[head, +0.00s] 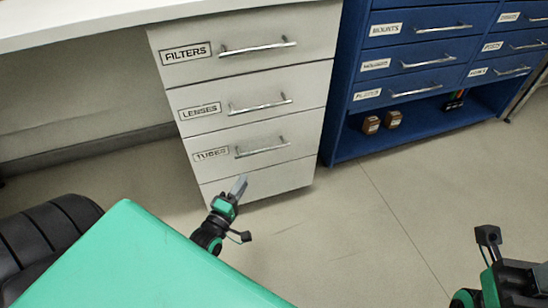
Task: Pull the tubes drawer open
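The tubes drawer (255,148) is the white drawer labelled TUBES, below the filters and lenses drawers. Its front looks flush with the cabinet, so it is shut. Its silver bar handle (262,148) runs across the front and is unobstructed. My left gripper (239,186) is in front of the plain panel below the tubes drawer, lower in the picture than the handle and apart from it. Its grey fingers overlap from this angle, so the gap between them cannot be seen. My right gripper (488,237) is at the lower right, over the floor, far from the drawer; its fingers are unclear.
The filters drawer (245,48) and lenses drawer (250,103) above are shut. A white bench top (90,18) overhangs at upper left. A blue cabinet (420,70) stands to the right, with small items on its low shelf. The floor (340,220) in front is clear.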

